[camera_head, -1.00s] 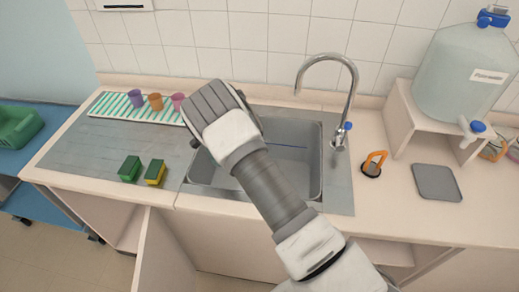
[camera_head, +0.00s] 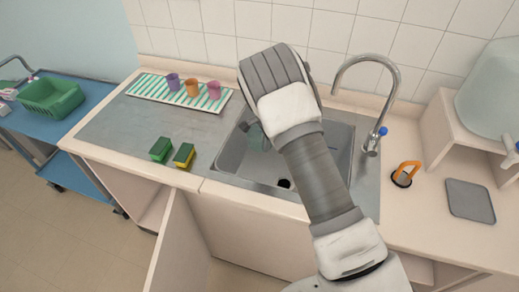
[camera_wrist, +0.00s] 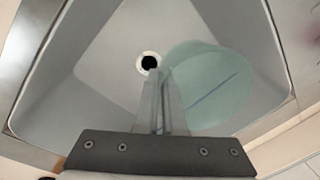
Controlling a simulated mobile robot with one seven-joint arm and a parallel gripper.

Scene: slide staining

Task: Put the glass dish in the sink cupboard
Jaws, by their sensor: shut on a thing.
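The glass dish (camera_wrist: 208,88) is clear, round and faintly green, with a thin blue line. In the wrist view my gripper (camera_wrist: 160,88) is shut on the dish's near-left edge, over the sink basin. The sink cupboard (camera_head: 240,232) is under the counter. Its door (camera_head: 173,248) stands open toward the front, with dark space beside it.
The steel sink (camera_head: 338,165) has a tall tap (camera_head: 390,100) at its right. Two sponges (camera_head: 172,151) lie on the drainboard, and several cups stand on a striped mat (camera_head: 145,87). A water container (camera_head: 495,90) is at the right. Floor is clear at lower left.

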